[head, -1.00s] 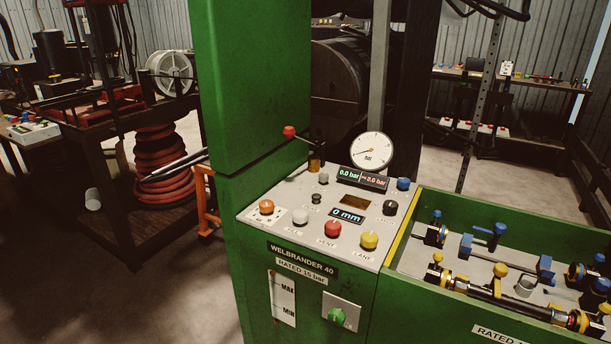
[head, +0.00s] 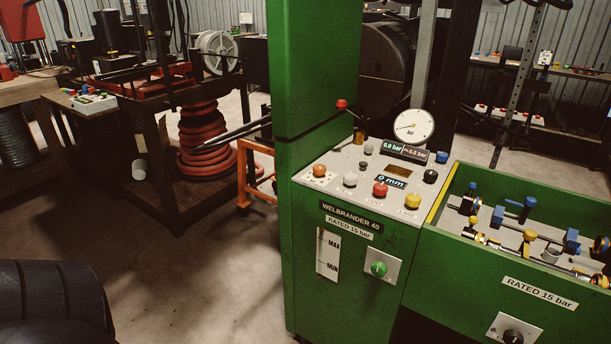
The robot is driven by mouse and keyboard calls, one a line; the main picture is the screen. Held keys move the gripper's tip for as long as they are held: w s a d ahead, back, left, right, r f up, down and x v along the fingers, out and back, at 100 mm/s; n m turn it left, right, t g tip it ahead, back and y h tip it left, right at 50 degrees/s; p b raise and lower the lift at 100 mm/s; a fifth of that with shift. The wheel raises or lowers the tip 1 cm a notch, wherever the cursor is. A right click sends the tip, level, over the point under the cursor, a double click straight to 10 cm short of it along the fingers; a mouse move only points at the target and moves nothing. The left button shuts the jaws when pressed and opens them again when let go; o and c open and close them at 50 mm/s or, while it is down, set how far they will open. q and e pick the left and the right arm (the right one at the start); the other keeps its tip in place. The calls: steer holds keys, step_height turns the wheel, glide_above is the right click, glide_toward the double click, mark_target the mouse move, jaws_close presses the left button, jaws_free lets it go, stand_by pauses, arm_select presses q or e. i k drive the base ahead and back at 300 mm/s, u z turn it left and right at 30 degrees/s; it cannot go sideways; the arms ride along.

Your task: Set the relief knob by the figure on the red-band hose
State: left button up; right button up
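The green crimper (head: 360,250) has a sloped grey control panel (head: 335,162) with several coloured knobs: orange (head: 319,170), red (head: 380,189), yellow (head: 412,201), blue (head: 442,157) and black (head: 430,176). Their labels are too small to read, so I cannot tell which knob is the relief knob. A round dial gauge (head: 414,126) stands behind a digital bar readout (head: 405,151); a second display reads 0 mm (head: 391,182). Hose assemblies (head: 487,240) with yellow and blue fittings lie in the green trough. I cannot make out a red-band hose or its figure. Neither gripper is in view.
A green knob (head: 379,268) and a dark knob (head: 513,337) sit on the front faces. A dark ribbed rounded shape (head: 50,305) fills the lower left. The floor (head: 200,270) before the crimper's left side is clear.

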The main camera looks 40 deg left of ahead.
mark_target(319, 169)
steer(key=u, duration=2.2)
steer(key=i, duration=0.15)
steer(key=z, duration=1.3)
